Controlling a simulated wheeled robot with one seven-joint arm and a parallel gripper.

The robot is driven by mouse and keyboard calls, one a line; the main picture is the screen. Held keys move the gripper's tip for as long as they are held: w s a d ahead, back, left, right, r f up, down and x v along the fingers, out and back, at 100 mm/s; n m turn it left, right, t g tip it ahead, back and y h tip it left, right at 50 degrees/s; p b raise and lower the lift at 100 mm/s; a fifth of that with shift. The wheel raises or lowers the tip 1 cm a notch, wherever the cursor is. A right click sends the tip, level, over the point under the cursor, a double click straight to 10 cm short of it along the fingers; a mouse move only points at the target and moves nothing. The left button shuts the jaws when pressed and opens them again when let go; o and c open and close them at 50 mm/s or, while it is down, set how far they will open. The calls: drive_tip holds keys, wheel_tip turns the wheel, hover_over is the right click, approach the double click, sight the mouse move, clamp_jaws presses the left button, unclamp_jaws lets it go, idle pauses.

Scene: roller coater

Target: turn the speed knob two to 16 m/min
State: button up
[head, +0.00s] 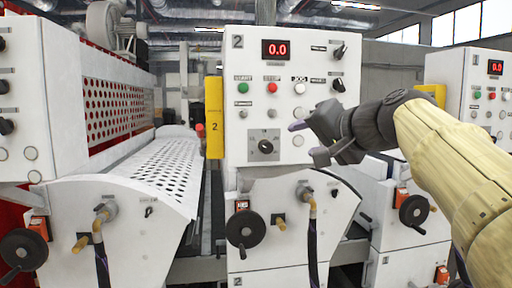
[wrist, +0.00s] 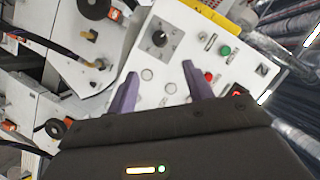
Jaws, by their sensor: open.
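The speed knob two (head: 265,147) is a dark round knob on a grey square dial plate, low on the white panel marked 2. It also shows in the wrist view (wrist: 159,38), beyond the fingertips and a little above the gap between them. The red display (head: 276,49) on this panel reads 0.0. My gripper (head: 306,141) is open and empty, to the right of the knob and in front of the panel's right part. In the wrist view my gripper (wrist: 159,72) shows two purple fingers spread apart, not touching the knob.
Panel 2 also has a green button (head: 241,88), a red button (head: 272,87) and black selector switches (head: 338,85). A yellow box (head: 214,117) stands at its left edge. A black handwheel (head: 246,229) sits below. Another panel (head: 478,85) stands to the right.

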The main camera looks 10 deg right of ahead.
sight(270, 147)
drive_tip(key=p+x, duration=0.5)
drive_tip(key=x, duration=1.2)
drive_tip(key=shift+s, duration=0.1)
drive_tip(key=c, duration=1)
